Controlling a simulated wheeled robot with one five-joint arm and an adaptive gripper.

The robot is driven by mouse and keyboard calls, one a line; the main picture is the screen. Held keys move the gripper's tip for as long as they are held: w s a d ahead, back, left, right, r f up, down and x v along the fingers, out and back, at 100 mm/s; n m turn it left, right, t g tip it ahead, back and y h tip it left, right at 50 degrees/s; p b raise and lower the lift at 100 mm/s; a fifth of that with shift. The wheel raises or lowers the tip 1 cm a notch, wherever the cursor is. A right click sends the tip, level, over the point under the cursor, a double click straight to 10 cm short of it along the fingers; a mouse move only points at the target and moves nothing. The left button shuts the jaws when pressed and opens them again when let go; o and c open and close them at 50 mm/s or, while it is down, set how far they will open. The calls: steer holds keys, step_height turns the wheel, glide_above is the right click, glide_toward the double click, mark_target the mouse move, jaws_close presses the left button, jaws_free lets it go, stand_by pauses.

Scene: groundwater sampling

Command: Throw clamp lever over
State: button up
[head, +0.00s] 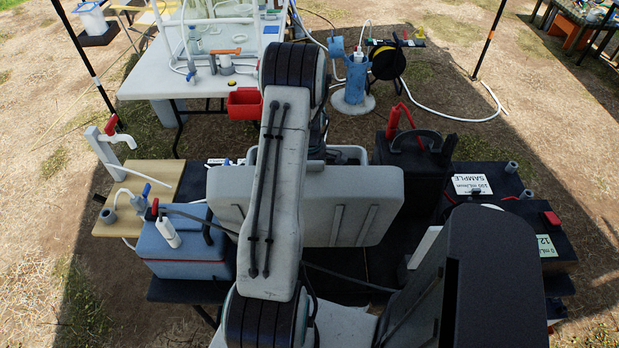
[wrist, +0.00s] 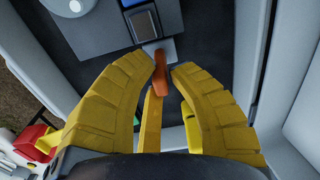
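In the wrist view, an orange-red lever (wrist: 160,74), which I take to be the clamp lever, sits at a small grey bracket (wrist: 153,49) on a dark panel. My gripper (wrist: 162,65) has its yellow fingers spread, one on each side of the lever. A gap shows on the right side; whether the left finger touches cannot be told. A narrow yellow bar (wrist: 151,122) lies between the fingers below the lever; whether it is part of the lever or of my gripper is unclear. In the head view, my arm and a grey case hide the gripper and this lever.
The grey case (head: 375,215) stands upright at centre. A blue cooler (head: 185,255) is left, and a black case with a red handle (head: 393,122) is right. A red bin (head: 245,103) hangs at the back table. Light grey walls (wrist: 250,45) flank the dark panel.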

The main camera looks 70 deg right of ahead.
steer(key=shift+f, duration=0.1)
jaws_close()
steer(key=shift+w+d+f, duration=0.1)
steer(key=shift+d+f, duration=0.05)
steer(key=shift+d, duration=0.05)
steer(key=shift+w+d+f+b, duration=0.15)
steer(key=shift+d+b, duration=0.1)
steer(key=shift+d, duration=0.2)
steer(key=shift+w+d+f+b, duration=0.15)
steer(key=shift+d+b, duration=0.1)
steer(key=shift+d, duration=0.2)
steer(key=shift+d+r, duration=0.1)
steer(key=shift+d, duration=0.15)
steer(key=shift+w+d, duration=0.1)
steer(key=shift+d, duration=0.05)
steer(key=shift+w+d+f+y, duration=0.2)
steer(key=shift+d+f+y, duration=0.2)
steer(key=shift+d+y, duration=0.1)
